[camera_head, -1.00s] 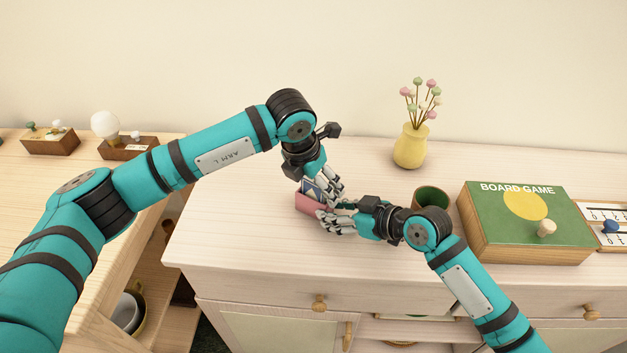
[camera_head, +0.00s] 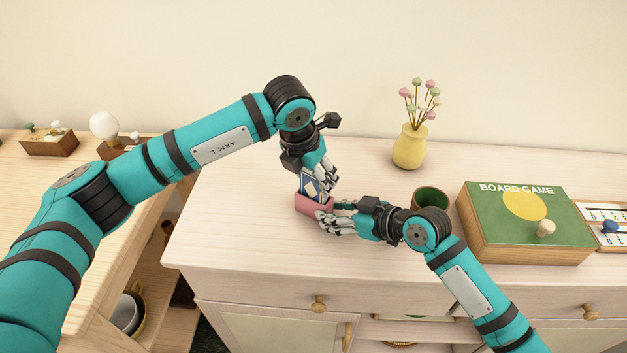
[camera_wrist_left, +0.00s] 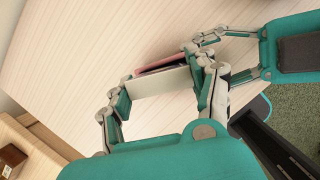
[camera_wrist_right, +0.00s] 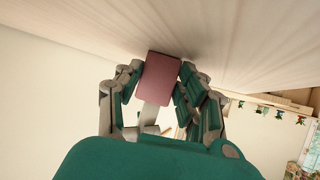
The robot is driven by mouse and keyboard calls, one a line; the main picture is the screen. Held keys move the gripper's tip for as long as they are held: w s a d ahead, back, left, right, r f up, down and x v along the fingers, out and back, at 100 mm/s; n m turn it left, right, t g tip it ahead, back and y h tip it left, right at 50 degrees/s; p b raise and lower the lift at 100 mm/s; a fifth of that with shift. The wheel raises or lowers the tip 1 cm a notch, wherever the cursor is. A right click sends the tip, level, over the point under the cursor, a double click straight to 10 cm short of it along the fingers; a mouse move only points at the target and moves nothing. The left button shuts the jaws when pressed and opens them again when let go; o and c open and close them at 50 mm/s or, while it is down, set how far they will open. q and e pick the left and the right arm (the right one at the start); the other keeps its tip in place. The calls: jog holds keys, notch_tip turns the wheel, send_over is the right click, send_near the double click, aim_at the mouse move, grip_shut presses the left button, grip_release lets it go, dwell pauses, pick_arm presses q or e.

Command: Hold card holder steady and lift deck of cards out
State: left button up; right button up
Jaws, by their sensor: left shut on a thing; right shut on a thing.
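The pink card holder (camera_head: 308,205) stands on the cabinet top in the head view. My right gripper (camera_head: 336,216) is shut on it from the right; the right wrist view shows the holder's reddish face (camera_wrist_right: 159,80) between the fingers. The deck of cards (camera_head: 312,187), blue with a white diamond, sticks up above the holder. My left gripper (camera_head: 322,182) is shut on the deck from above. In the left wrist view the pale deck (camera_wrist_left: 160,84) lies between the fingers, with a pink strip of holder (camera_wrist_left: 168,64) behind it. The deck's lower end is hidden.
The cabinet top (camera_head: 225,235) left of the holder is clear.

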pick_arm(q)
jog(key=shift+r, duration=4.4)
pick_arm(e)
jog(key=o, duration=1.2)
jog(key=shift+c, duration=0.2)
jog(key=shift+d, duration=0.1)
jog(key=v, duration=1.2)
pick_arm(q)
jog(key=shift+s+d+f, duration=0.1)
pick_arm(e)
jog(key=shift+s+f, duration=0.1)
jog(key=shift+s, duration=0.05)
